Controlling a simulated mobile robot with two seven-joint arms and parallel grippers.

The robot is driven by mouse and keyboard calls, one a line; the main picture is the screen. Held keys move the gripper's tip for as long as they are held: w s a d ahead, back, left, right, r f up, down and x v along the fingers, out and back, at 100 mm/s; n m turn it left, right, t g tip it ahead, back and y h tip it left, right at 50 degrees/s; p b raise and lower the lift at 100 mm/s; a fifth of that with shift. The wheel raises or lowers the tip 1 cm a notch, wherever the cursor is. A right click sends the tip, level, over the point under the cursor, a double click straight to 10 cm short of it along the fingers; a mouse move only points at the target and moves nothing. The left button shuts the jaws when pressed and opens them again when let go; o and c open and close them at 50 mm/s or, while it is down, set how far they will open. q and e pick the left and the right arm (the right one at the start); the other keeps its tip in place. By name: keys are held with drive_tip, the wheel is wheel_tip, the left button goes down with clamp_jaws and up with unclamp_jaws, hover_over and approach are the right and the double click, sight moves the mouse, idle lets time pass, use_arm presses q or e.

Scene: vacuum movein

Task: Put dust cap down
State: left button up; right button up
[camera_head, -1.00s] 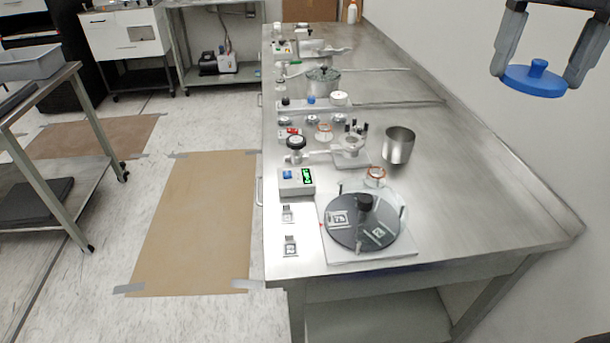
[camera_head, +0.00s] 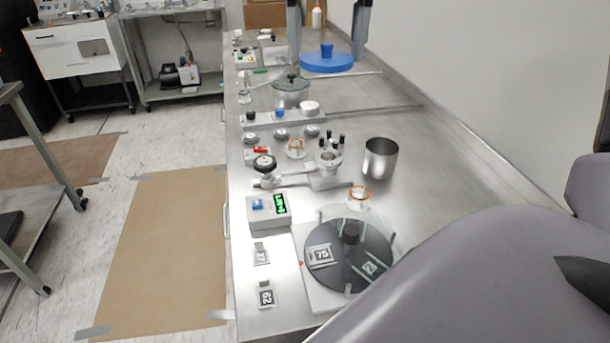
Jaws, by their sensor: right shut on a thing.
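The dust cap is a blue round disc with a knob (camera_head: 327,62). It shows at the top of the head view, over the far part of the steel table (camera_head: 440,185). My right gripper (camera_head: 328,50) is shut on the dust cap, its two dark fingers at the cap's left and right sides. The cap looks level and appears to be above the table, but its exact height is hard to tell. My left gripper is not in view.
A glass-lidded pot (camera_head: 290,92) stands below the cap in the picture. A steel cup (camera_head: 379,159), a valve assembly (camera_head: 325,170), a display box (camera_head: 268,210) and a round dark plate (camera_head: 349,258) stand nearer. My grey arm covers the lower right. The right table strip is clear.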

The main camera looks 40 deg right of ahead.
sight(314, 207)
drive_tip(key=w+d+f+m+b, duration=0.1)
drive_tip(key=f+b, duration=0.2)
drive_tip(key=f, duration=0.8)
drive_tip(key=w+d+f+m+b, duration=0.1)
drive_tip(key=w+f+m+b, duration=0.1)
drive_tip(key=f, duration=0.9)
drive_tip(key=w+d+f+m+b, duration=0.1)
drive_tip(key=f+b, duration=0.4)
drive_tip(key=f, duration=0.6)
drive_tip(key=shift+w+f+m, duration=0.2)
drive_tip(key=shift+w+m, duration=0.2)
drive_tip(key=shift+w, duration=0.1)
drive_tip(key=shift+f+b, duration=0.3)
drive_tip(key=shift+b, duration=0.05)
drive_tip(key=o, duration=0.9)
drive_tip(key=shift+r, duration=0.1)
drive_tip(key=shift+c, duration=0.2)
